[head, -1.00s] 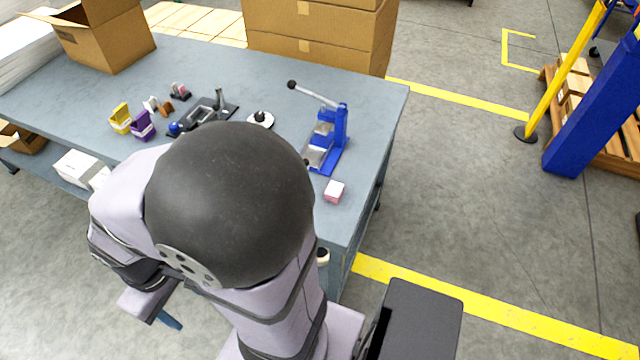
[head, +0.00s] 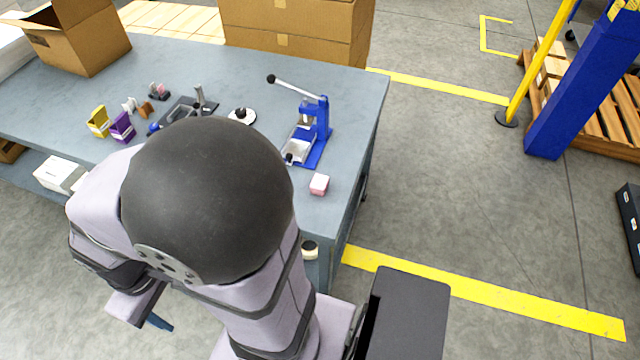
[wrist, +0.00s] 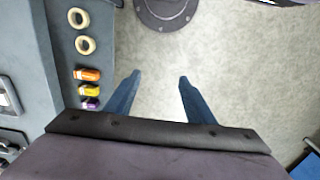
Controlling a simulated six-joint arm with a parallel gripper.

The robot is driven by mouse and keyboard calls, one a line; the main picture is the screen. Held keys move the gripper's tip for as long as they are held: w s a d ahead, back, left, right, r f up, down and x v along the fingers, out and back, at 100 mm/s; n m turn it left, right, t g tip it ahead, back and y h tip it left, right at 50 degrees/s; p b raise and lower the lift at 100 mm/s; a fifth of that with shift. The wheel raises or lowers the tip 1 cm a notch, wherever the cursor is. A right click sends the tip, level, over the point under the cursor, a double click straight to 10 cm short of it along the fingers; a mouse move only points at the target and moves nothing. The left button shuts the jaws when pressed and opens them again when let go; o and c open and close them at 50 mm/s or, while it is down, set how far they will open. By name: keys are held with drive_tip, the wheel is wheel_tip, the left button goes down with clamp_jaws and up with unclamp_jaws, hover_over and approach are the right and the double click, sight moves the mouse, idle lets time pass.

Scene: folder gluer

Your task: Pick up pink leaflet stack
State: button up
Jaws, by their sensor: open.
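The pink leaflet stack (head: 319,184) is a small pink block with a paler top. It lies on the blue-grey table (head: 345,110) near its right front corner, in front of the blue hand press (head: 312,132). I do not see it in the wrist view. My gripper (wrist: 158,76) is open and empty in the wrist view, with two blue fingers apart above bare floor. In the head view only one blue fingertip shows below my arm, off the table's front side and well left of the pink stack.
Yellow (head: 98,121) and purple (head: 122,127) holders, a dark stapler-like tool (head: 190,110) and a round white-based item (head: 242,116) stand on the table. An open carton (head: 85,40) is at back left. The wrist view shows tape rolls (wrist: 86,45) and small bottles (wrist: 88,75) on a shelf.

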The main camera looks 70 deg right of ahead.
drive_tip(key=shift+o, duration=0.5)
drive_tip(key=s+d+f+m, duration=0.2)
drive_tip(key=s+d+m, duration=0.3)
drive_tip(key=d, duration=0.4)
drive_tip(key=s+d+f+m+g, duration=0.1)
drive_tip(key=s+d+m, duration=0.3)
drive_tip(key=s+d, duration=0.3)
drive_tip(key=s+d+f+m, duration=0.2)
drive_tip(key=s+d+m, duration=0.25)
drive_tip(key=d, duration=0.55)
drive_tip(key=m+t+h, duration=0.1)
drive_tip(key=m+h, duration=0.3)
drive_tip(key=h, duration=0.1)
approach(320, 181)
drive_tip(key=shift+d+f+m, duration=0.25)
drive_tip(key=shift+f, duration=0.1)
drive_tip(key=shift+y, duration=0.3)
drive_tip(key=shift+b+x, duration=0.65)
drive_tip(key=shift+x, duration=2.95)
